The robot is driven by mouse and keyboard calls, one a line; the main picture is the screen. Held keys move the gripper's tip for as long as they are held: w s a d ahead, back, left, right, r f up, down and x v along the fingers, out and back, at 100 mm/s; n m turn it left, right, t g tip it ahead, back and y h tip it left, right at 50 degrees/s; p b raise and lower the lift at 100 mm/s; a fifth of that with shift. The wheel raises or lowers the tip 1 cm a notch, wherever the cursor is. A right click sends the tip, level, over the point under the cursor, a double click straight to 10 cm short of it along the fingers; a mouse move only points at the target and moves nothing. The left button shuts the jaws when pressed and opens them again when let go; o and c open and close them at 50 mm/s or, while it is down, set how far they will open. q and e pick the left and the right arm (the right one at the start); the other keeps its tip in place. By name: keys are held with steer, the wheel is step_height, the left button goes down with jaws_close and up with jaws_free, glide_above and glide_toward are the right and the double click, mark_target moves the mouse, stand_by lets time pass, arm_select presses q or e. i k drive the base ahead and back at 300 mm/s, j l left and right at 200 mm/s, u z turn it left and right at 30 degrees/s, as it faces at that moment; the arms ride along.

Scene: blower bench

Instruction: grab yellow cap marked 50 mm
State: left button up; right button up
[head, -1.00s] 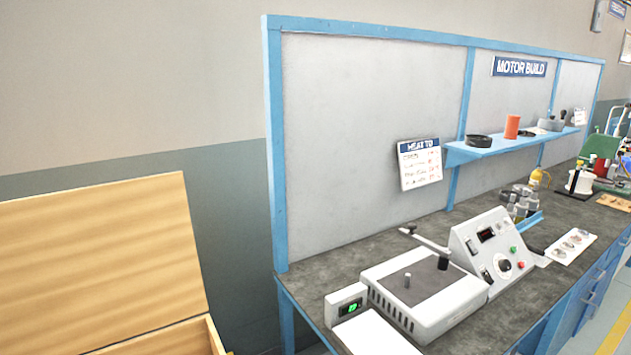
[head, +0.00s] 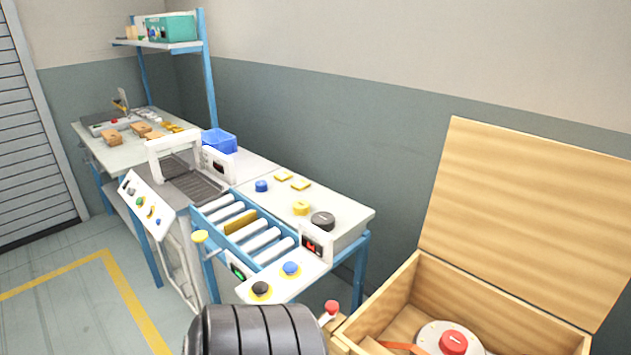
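A small round yellow cap (head: 301,208) sits on the pale bench top (head: 345,205) beyond the roller section, in the middle of the head view. A black round cap (head: 322,221) is just to its right and nearer. A blue cap (head: 262,186) stands farther back to its left. Two flat yellow pieces (head: 283,177) lie behind it. I cannot read any 50 mm marking at this distance. Neither of my grippers is in view.
A roller conveyor (head: 262,238) with a blue frame runs in front of the caps. A blue bin (head: 219,140) stands behind. A black ribbed cylinder (head: 255,330) fills the bottom middle. An open wooden crate (head: 465,285) is at right. Clear floor (head: 60,310) lies at left.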

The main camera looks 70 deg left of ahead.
mark_target(301, 208)
steer(key=u, duration=2.45)
steer(key=i+j+z, duration=0.25)
steer(key=i+j, duration=0.15)
steer(key=j, duration=0.25)
steer(key=i+j+z, duration=0.1)
steer(key=j, duration=0.25)
steer(key=i, duration=0.1)
